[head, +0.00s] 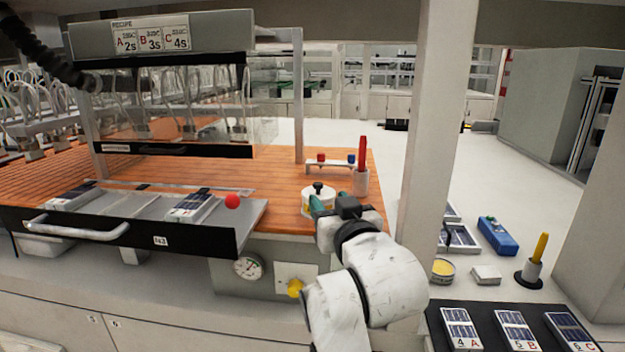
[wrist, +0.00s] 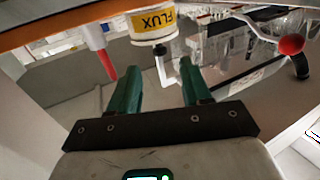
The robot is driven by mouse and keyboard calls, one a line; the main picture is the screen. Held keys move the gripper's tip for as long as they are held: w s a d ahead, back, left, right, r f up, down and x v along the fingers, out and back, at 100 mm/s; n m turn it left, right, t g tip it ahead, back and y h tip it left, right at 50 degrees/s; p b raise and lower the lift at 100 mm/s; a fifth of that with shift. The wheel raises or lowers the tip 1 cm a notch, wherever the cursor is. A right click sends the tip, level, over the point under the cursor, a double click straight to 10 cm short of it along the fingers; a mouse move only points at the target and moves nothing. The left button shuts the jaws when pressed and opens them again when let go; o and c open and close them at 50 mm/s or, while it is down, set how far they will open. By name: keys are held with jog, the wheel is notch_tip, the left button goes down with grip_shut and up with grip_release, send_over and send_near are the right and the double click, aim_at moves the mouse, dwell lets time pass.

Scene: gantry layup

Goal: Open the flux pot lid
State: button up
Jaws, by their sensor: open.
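The flux pot (head: 309,211) is a small white pot standing on the wooden bench top near its front edge. Its lid, with a black knob (head: 318,186) on top, appears to sit on the pot. In the wrist view, which looks upside down, the pot's yellow FLUX label (wrist: 153,21) shows at the top centre. My gripper (head: 331,205) is open and empty, with green fingers close to the pot's front right side in the head view. In the wrist view the gripper (wrist: 158,76) has its fingers spread apart below the pot. My fingers partly cover the pot.
A holder (head: 361,186) with a red-handled tool stands right of the pot, beside a small rack (head: 335,165) with red and blue tops. A pulled-out drawer (head: 150,222) with a red ball (head: 232,201) lies left. A pale post (head: 432,130) rises right of my arm.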

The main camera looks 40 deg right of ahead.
aim_at(319, 188)
jog(key=p+x, duration=0.1)
jog(key=x, duration=0.9)
jog(key=shift+p, duration=0.3)
grip_shut()
